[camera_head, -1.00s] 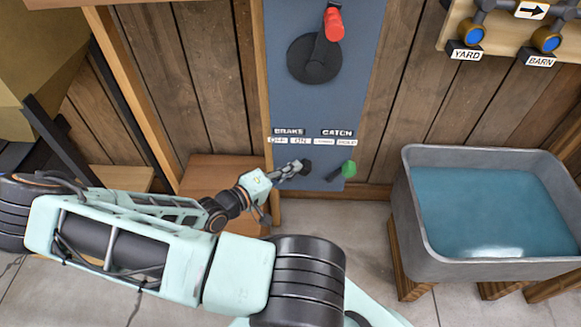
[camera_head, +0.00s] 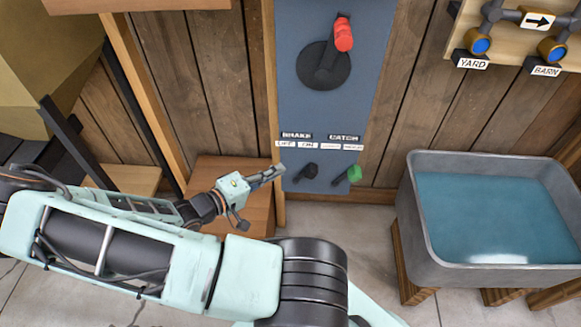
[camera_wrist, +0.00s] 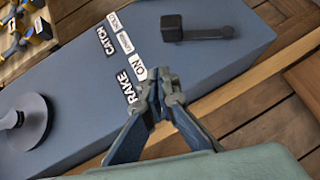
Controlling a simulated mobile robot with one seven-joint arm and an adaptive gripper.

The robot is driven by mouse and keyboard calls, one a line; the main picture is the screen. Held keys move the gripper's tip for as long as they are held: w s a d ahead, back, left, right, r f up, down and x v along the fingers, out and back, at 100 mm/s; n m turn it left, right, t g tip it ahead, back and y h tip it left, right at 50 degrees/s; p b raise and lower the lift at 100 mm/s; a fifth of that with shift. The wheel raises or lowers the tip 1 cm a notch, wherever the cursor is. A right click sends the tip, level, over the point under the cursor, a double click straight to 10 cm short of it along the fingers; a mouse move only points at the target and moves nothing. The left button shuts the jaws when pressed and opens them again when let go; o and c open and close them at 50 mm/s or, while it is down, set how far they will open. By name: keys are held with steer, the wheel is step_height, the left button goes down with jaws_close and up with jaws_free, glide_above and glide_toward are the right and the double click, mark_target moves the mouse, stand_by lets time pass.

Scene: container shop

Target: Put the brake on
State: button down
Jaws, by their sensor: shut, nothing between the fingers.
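The brake lever has a black knob (camera_head: 309,170) low on the blue panel, under the BRAKE label. Its arm slants up and right, so the knob sits below the ON label (camera_head: 307,145), to the right of the OFF label (camera_head: 286,144). The wrist view also shows the lever's black knob (camera_wrist: 172,28), apart from my fingers. My gripper (camera_head: 279,171) is shut and empty, just left of the lever at the panel's left edge. In the wrist view my gripper (camera_wrist: 164,82) covers part of the labels beside ON.
The green-knobbed catch lever (camera_head: 354,173) is just right of the brake lever. A red-handled crank (camera_head: 343,36) is above. A grey water trough (camera_head: 420,225) stands right. A wooden box (camera_head: 205,172) is behind my gripper.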

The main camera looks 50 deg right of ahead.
steer(key=v, duration=0.4)
steer(key=shift+a+r, duration=0.35)
steer(key=shift+r, duration=0.1)
